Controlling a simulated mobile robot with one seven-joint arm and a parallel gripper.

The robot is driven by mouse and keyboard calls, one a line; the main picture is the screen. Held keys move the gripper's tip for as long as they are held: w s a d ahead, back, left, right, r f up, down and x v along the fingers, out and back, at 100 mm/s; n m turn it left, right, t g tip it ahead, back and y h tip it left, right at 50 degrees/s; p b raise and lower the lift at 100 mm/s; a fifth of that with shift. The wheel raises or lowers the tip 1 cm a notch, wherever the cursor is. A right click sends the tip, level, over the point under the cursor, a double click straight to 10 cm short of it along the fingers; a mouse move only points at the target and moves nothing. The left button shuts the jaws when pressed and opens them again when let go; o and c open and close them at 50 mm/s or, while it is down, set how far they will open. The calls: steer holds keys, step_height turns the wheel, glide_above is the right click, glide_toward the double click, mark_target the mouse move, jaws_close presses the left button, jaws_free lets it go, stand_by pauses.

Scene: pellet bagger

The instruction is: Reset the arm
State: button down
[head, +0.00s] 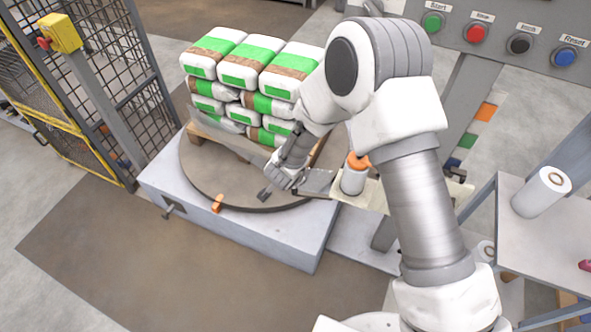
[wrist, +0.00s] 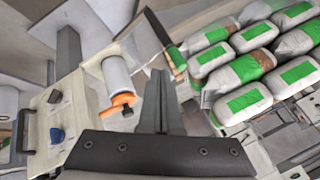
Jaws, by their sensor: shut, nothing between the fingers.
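My arm reaches forward from the lower right of the head view and bends down over the turntable (head: 205,175). My gripper (head: 264,196) hangs over the turntable's front part, in front of the stacked bags (head: 240,75). In the wrist view my gripper (wrist: 161,85) shows its fingers together with nothing between them. The bags (wrist: 245,72) lie to the right of the fingers there. A white roll with an orange part (wrist: 117,78) is just left of the fingers. My arm hides part of the stack and of the turntable in the head view.
A panel with labelled buttons (head: 497,48) stands at the upper right. A side table (head: 545,230) at the right carries a white roll (head: 540,193). A mesh fence (head: 115,75) with a yellow box (head: 60,33) is at the left. The floor in front is clear.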

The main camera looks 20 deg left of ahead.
steer(key=shift+r, duration=0.1)
stand_by(0.5)
steer(key=w+d+r+n+y, duration=0.15)
steer(key=d+r, duration=0.35)
steer(key=r, duration=0.7)
steer(key=w+d+r+n+y, duration=0.15)
steer(key=d+r, duration=0.35)
steer(key=r, duration=0.7)
steer(key=s+d+r+n+h, duration=0.1)
steer(key=s+d+r, duration=0.3)
steer(key=d+r, duration=0.15)
steer(key=s+d+r+n+h, duration=0.1)
steer(key=s+d+r+n, duration=0.1)
steer(key=s+d+r, duration=0.35)
steer(key=s+d+g+h, duration=0.2)
steer(key=s+d+h, duration=0.1)
steer(key=s+d, duration=1.15)
step_height(320, 180, up, 13)
steer(key=w+d+p, duration=0.1)
steer(key=p, duration=1.1)
steer(key=shift+w, duration=0.4)
steer(key=c, duration=1.5)
jaws_free()
steer(key=shift+c, duration=0.2)
